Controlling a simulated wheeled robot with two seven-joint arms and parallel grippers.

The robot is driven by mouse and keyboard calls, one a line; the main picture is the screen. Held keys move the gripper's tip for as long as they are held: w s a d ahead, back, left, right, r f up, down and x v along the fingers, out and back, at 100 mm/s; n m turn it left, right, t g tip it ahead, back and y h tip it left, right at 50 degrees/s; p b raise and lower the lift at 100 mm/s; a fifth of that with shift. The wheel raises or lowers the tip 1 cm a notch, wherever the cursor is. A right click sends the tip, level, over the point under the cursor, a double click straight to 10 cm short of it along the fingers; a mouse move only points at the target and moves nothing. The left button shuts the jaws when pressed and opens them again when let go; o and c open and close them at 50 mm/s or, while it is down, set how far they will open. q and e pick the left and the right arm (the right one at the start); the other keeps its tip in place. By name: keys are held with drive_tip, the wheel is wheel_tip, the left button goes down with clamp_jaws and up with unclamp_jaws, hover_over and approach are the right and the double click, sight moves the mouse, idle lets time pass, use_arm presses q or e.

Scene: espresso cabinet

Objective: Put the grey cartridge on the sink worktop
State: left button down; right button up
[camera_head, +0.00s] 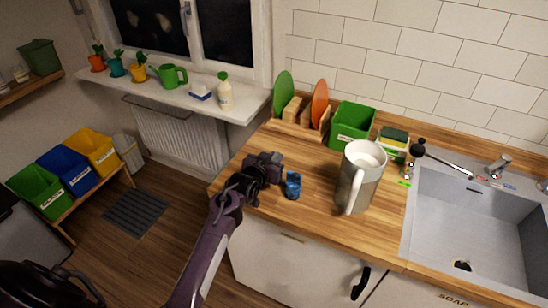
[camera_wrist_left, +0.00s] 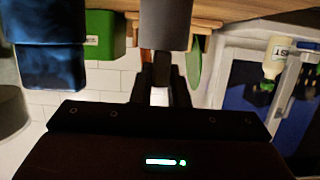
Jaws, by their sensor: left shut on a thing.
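My left gripper (camera_head: 258,172) is over the left part of the wooden sink worktop (camera_head: 320,182), left of a small blue cartridge (camera_head: 292,186). In the left wrist view, which is upside down, the fingers (camera_wrist_left: 162,78) are shut on a dark grey cylinder, the grey cartridge (camera_wrist_left: 166,24). In the head view the cartridge is hard to separate from the dark gripper. I cannot tell whether it touches the worktop. The blue cartridge also shows close by in the left wrist view (camera_wrist_left: 50,68). My right gripper is not in view.
A large grey jug (camera_head: 361,180) stands right of the blue cartridge. Behind are a green bin (camera_head: 352,125), a plate rack (camera_head: 298,112) and a sponge box (camera_head: 394,144). The sink (camera_head: 470,215) lies to the right. Worktop around the blue cartridge is clear.

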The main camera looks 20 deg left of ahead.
use_arm(q)
drive_tip(key=shift+f, duration=0.15)
drive_tip(key=c, duration=1.4)
unclamp_jaws()
drive_tip(key=b+v, duration=0.2)
drive_tip(key=v, duration=1)
drive_tip(key=shift+r, duration=0.2)
